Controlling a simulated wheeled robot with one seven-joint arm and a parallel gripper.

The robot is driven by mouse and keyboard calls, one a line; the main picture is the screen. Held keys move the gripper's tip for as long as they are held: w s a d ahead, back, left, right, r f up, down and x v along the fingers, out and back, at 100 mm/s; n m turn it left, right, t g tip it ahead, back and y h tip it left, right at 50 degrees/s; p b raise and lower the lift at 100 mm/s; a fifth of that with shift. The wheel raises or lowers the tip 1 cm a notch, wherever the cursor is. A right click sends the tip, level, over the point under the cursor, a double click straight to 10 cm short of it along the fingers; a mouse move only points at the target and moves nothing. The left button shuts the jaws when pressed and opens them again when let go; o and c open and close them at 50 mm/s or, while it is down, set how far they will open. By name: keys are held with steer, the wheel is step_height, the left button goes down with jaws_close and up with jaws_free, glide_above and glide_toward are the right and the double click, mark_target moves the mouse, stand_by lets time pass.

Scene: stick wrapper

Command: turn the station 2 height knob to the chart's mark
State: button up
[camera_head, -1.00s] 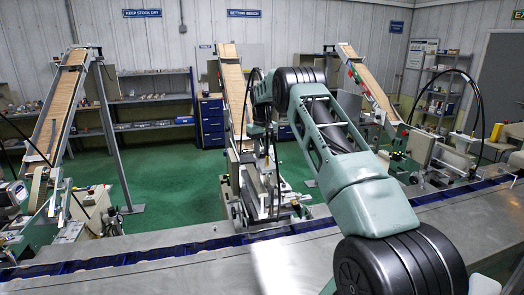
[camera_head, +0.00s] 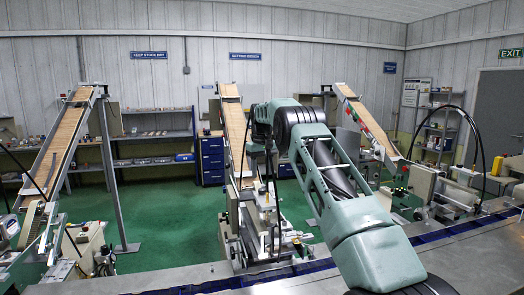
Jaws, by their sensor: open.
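The middle station (camera_head: 262,225) stands behind the conveyor, below a tall sloping chute (camera_head: 234,125) of tan sticks. I cannot tell which station is number 2, and no height knob or its mark can be made out at this size. My arm rises from the bottom right and bends down at its wrist in front of the middle station. My gripper (camera_head: 269,148) shows only small and dark below the wrist, against the chute's lower part. It is open, and I see nothing held in it. My arm hides part of the station's right side.
A left station (camera_head: 75,250) and a right station (camera_head: 435,190) have similar chutes. The conveyor (camera_head: 250,283) with a dark blue track crosses the front. A posted sheet (camera_head: 416,92) hangs at the back right. Shelves (camera_head: 155,140) and blue drawers (camera_head: 212,160) line the wall; green floor lies open between.

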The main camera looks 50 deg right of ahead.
step_height(320, 180, up, 11)
steer(key=p, duration=0.4)
steer(key=shift+f, duration=0.1)
stand_by(0.3)
